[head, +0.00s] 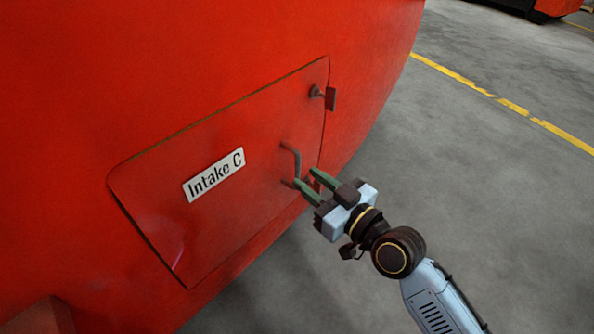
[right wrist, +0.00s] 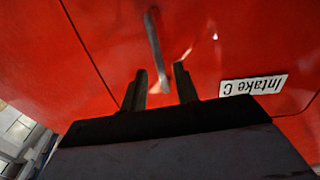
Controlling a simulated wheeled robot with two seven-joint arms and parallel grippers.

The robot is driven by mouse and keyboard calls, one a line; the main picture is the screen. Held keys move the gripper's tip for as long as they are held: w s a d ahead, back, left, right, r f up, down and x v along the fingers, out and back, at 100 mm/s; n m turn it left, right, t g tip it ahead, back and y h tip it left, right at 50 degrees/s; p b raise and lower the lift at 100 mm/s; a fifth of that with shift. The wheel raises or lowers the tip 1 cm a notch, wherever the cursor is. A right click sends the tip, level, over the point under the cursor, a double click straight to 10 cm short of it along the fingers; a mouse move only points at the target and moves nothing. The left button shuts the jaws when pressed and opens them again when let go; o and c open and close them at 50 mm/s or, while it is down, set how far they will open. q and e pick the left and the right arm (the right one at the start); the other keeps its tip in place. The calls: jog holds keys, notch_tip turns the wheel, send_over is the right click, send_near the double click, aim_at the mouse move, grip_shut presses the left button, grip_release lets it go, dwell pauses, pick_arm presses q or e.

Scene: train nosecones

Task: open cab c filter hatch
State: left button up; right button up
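The red filter hatch (head: 235,125) labelled Intake C (head: 214,175) is in the side of a red nosecone and looks shut in its frame. A grey bar handle (head: 293,158) stands out near its right edge. My right gripper (head: 305,176) is at the lower end of the handle, its green fingers apart. In the right wrist view, the handle (right wrist: 154,42) shows between and beyond the two dark fingertips (right wrist: 159,70). I cannot tell if either finger touches it. The label also shows there upside down (right wrist: 253,86). My left gripper is out of view.
A small dark latch or catch (head: 329,98) sits at the hatch's upper right edge. The red nosecone body (head: 80,70) curves around the hatch. Grey floor with a yellow line (head: 514,107) lies open to the right.

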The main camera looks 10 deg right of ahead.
aim_at(299, 173)
jog(key=shift+x, duration=2.35)
grip_shut()
